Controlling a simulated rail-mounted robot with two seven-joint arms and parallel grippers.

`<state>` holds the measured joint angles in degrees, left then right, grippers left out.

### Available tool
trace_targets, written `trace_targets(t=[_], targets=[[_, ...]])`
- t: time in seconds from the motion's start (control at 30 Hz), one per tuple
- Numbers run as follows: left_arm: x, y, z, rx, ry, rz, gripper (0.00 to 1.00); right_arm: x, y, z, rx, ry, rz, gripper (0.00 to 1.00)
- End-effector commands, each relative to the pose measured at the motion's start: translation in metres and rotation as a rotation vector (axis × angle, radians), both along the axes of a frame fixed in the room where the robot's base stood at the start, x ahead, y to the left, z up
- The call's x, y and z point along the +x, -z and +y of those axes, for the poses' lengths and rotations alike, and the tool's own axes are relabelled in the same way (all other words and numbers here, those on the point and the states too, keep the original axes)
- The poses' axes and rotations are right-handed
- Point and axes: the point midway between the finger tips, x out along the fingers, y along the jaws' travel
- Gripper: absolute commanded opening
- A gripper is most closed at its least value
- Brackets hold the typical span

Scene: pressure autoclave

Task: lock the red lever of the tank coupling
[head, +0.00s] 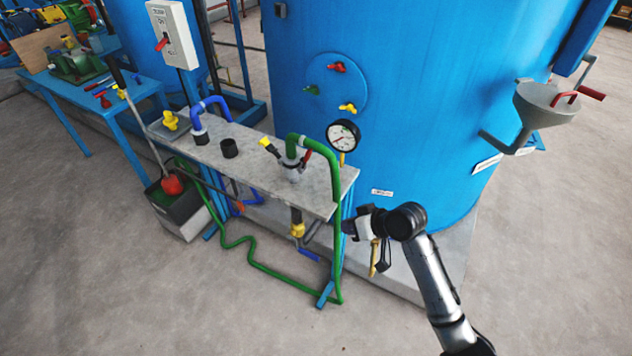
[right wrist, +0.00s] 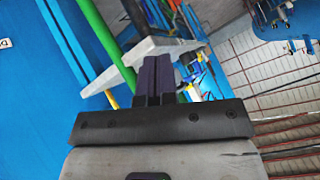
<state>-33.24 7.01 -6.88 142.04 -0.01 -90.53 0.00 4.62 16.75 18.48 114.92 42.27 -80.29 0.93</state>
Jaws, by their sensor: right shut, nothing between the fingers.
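The tank coupling (head: 293,160) stands on the stone bench top, where the green hose (head: 326,155) arches down into it. A small red lever (head: 306,159) shows on its right side, partly behind the hose; I cannot tell its exact position. My right gripper (head: 347,227) is below and right of the bench's right end, apart from the coupling. In the right wrist view, its dark fingers (right wrist: 153,75) are together and empty, with the bench edge and green hose beyond. The coupling lever is not clear there. My left gripper is not in view.
The big blue tank (head: 430,90) stands behind. A grey funnel (head: 548,103) juts out at right.

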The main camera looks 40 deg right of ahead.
Motion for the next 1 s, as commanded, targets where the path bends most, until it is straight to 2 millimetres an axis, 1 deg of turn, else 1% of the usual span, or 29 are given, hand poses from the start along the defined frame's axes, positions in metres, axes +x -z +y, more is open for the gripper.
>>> trace_targets(t=[0.03,0.07,0.17,0.3,0.4,0.5,0.67,0.8,0.87,1.0], targets=[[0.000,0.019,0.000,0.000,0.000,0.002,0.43,0.008,0.015,-0.009,0.106,0.007,-0.029,0.00],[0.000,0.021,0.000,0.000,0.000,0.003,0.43,0.012,0.014,-0.013,0.175,0.011,-0.048,0.00],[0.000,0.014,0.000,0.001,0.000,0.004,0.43,0.020,0.001,-0.026,0.415,0.035,-0.110,0.00],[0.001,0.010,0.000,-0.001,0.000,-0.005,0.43,0.027,-0.012,-0.045,0.745,0.089,-0.203,0.00],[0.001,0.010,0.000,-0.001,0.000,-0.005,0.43,0.031,-0.022,-0.057,0.949,0.128,-0.262,0.00],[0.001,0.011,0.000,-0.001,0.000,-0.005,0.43,0.034,-0.032,-0.065,1.115,0.160,-0.309,0.00],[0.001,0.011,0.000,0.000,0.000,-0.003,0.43,0.036,-0.051,-0.078,1.290,0.205,-0.378,0.00],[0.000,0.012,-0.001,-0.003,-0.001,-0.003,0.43,0.041,-0.055,-0.085,1.331,0.249,-0.403,0.00],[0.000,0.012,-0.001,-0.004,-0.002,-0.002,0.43,0.045,-0.056,-0.084,1.338,0.255,-0.402,0.00],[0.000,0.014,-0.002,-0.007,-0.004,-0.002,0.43,0.061,-0.061,-0.077,1.341,0.253,-0.399,0.00]])
